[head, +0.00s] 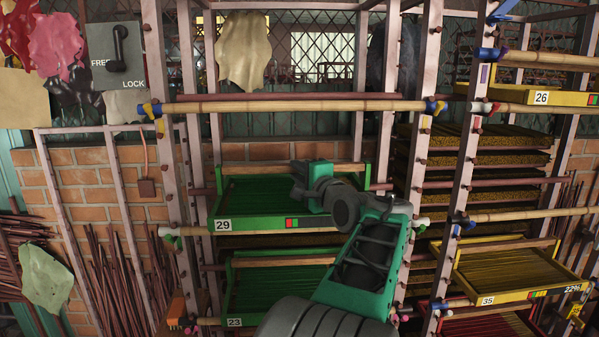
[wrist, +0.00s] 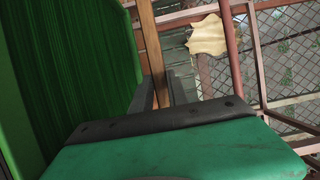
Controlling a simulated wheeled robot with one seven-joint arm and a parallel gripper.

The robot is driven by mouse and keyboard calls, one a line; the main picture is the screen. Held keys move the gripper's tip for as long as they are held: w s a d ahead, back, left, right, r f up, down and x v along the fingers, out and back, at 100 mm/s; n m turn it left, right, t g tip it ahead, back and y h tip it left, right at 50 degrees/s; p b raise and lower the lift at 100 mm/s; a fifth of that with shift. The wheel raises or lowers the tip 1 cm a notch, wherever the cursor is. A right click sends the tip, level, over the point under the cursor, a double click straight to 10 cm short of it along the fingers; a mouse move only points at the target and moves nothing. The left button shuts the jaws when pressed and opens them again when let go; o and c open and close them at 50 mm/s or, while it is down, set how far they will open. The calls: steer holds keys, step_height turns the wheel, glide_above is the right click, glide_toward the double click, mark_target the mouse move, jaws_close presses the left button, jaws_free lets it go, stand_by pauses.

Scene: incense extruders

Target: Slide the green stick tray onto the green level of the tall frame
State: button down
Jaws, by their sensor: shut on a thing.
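The green stick tray (head: 255,223), numbered 29, is inside the tall frame (head: 172,150), roughly level in the head view. Its front stands just above a bamboo bar (head: 190,232) with a green clip (head: 173,243) at its left end. My gripper (head: 302,178) reaches over the tray from the front right and is shut on its wooden bar. In the wrist view the wooden bar (wrist: 152,45) runs between the fingers (wrist: 160,95), with the tray's green ribbed bed (wrist: 75,60) to the left. My arm hides the tray's right part. I cannot tell whether the tray rests on its supports.
A second green tray (head: 250,300), numbered 23, sits below. A bamboo bar (head: 300,107) with blue and yellow clips crosses above. At right, yellow trays 26 (head: 515,96) and 35 (head: 500,297) stand in another frame. A FREE/LOCK lever panel (head: 118,60) is at upper left.

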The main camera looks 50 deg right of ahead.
steer(key=c, duration=0.9)
jaws_free()
steer(key=shift+s, duration=0.15)
steer(key=b, duration=0.3)
glide_above(302, 211)
steer(key=s+a, duration=0.1)
steer(key=a, duration=0.1)
steer(key=s+a+b, duration=0.1)
steer(key=s+a, duration=0.1)
steer(key=shift+s+a+b, duration=0.1)
steer(key=shift+s+b, duration=0.1)
steer(key=shift+b, duration=0.1)
stand_by(0.4)
